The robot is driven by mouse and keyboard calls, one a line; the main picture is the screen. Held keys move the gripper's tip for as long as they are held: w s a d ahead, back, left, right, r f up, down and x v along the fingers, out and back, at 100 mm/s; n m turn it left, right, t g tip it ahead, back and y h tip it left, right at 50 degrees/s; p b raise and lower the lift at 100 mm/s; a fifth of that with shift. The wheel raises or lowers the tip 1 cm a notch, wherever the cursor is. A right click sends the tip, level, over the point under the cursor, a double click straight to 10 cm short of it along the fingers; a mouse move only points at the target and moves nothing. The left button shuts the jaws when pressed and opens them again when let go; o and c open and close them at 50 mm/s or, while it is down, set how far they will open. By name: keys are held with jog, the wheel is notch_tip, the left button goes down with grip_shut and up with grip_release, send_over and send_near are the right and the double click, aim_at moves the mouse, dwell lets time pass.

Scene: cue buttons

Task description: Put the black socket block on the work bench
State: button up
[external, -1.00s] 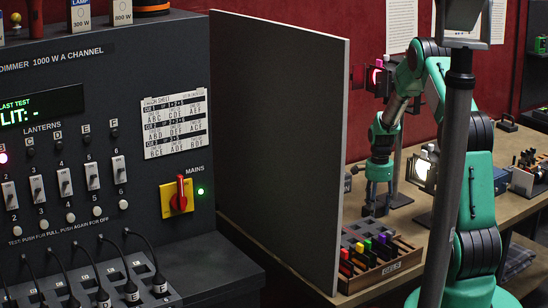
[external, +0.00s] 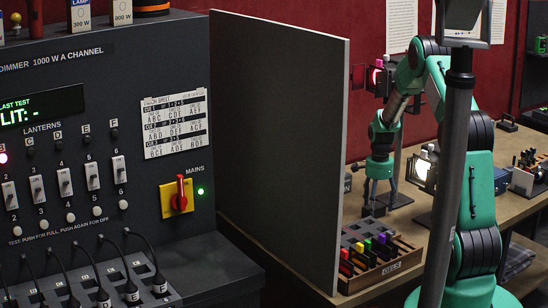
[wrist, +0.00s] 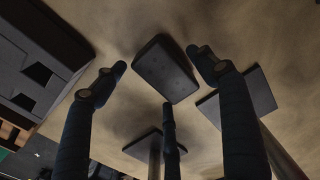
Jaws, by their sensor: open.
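The black socket block (wrist: 166,70) is a small dark block with faint spots on its face. It rests on the tan work bench (wrist: 110,22). In the external view the block (external: 374,210) shows on the bench (external: 322,225) below my gripper. My gripper (external: 378,196) is open just above it, pointing down. In the wrist view my gripper's three fingers (wrist: 163,80) are spread around the block, with gaps at the left and right fingertips.
A gel box (external: 403,265) with coloured tabs stands left and in front of the block; its grey edge shows in the wrist view (wrist: 35,55). Lantern stand bases (wrist: 250,95) are close by on the right and below. A tall grey panel (external: 280,140) bounds the bench.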

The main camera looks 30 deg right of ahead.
aim_at(376, 207)
jog(key=shift+r, duration=2.3)
jog(key=s+a+r+n+t, duration=0.1)
jog(key=s+a+r+n, duration=0.2)
jog(key=s+a+r, duration=0.5)
jog(key=s+a+r+n, duration=0.4)
jog(key=a+r, duration=0.2)
jog(key=r, duration=0.4)
jog(key=s+a+r+n+t, duration=0.1)
jog(key=s+a+r+n, duration=0.2)
jog(key=s+a+r, duration=0.4)
jog(key=s+a+r+n+t, duration=0.1)
jog(key=s+a+r+n, duration=0.3)
jog(key=s, duration=0.4)
jog(key=s+a+r+n+t, duration=0.2)
jog(key=s+a+r+n, duration=0.2)
jog(key=s, duration=0.5)
jog(key=shift+a+t, duration=0.3)
jog(key=shift+a, duration=0.45)
